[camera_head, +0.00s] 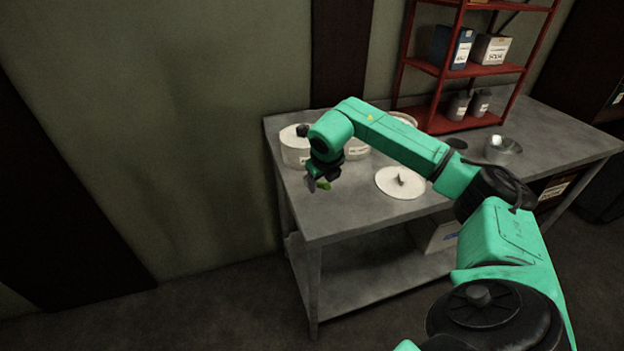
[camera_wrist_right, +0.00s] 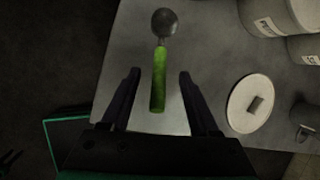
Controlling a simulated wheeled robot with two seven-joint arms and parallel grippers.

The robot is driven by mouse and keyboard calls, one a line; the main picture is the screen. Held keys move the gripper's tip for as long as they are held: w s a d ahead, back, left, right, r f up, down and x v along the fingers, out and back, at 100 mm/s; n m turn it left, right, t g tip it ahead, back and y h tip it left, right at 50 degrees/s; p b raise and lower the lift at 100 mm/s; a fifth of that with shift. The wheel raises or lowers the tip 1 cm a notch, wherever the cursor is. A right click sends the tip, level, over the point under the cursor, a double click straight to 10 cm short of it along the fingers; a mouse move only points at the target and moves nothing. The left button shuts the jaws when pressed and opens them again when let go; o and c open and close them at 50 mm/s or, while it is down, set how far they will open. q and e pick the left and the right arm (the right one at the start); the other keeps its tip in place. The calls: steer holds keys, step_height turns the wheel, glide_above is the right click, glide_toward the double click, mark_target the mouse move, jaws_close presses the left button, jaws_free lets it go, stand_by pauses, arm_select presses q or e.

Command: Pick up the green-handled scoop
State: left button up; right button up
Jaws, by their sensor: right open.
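The green-handled scoop (camera_wrist_right: 158,82) shows in the right wrist view with its grey round bowl pointing up the picture. Its green handle lies between the two dark fingers of my right gripper (camera_wrist_right: 159,76), which are spread apart with a gap on each side. The height of the fingers above the scoop is hard to judge. My left gripper is not in view.
White tubs (camera_head: 294,148) stand behind my right gripper. A round white lid (camera_head: 400,186) lies to its right. A red shelf rack (camera_head: 440,120) with boxes and a metal bowl (camera_head: 503,150) are farther right. The table's front left corner is bare.

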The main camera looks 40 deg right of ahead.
steer(key=shift+x, duration=1.35)
jaws_close()
